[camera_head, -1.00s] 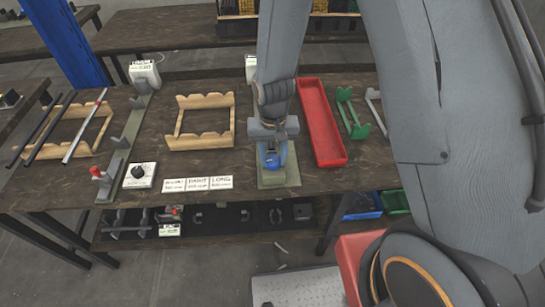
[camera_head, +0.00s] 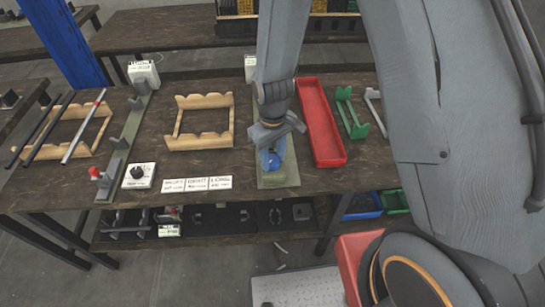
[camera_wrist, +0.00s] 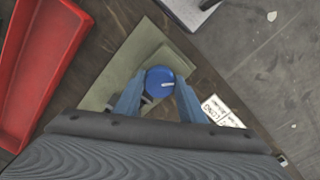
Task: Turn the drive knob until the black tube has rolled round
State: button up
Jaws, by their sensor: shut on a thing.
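The blue drive knob (camera_wrist: 160,81) is round with a white mark and sits on an olive-green base plate (camera_head: 279,179). My gripper (camera_wrist: 157,92) is shut on the knob from above, one blue finger on each side. In the head view my gripper (camera_head: 270,152) hides most of the fixture over the plate. A black tube (camera_head: 38,133) lies on the left wooden rack (camera_head: 95,140), near another dark tube and a silver tube (camera_head: 84,127). I cannot see a tube at the knob's fixture.
A red tray (camera_head: 321,120) lies right of the plate, with a green rack (camera_head: 350,113) beyond it. An empty wooden rack (camera_head: 204,137) and white label cards (camera_head: 197,184) lie to the left. A black dial on a white plate (camera_head: 139,176) stands farther left.

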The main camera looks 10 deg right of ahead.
aim_at(273, 160)
dwell(0.4)
jog(key=o, duration=1)
jog(key=shift+o, duration=0.2)
jog(key=shift+r, duration=0.15)
jog(key=shift+r+b, duration=0.9)
jog(key=shift+r, duration=2.9)
jog(key=s+d+r+m+b, duration=0.1)
jog(key=s+d+r+m, duration=0.2)
jog(key=d, duration=0.3)
jog(key=s+d+r+m+t, duration=0.1)
jog(key=s+d+r+m, duration=0.2)
jog(key=d, duration=0.3)
jog(key=shift+s+d+r+m+b, duration=0.3)
jog(key=shift+s+d+r+b, duration=0.1)
jog(key=shift+s, duration=0.5)
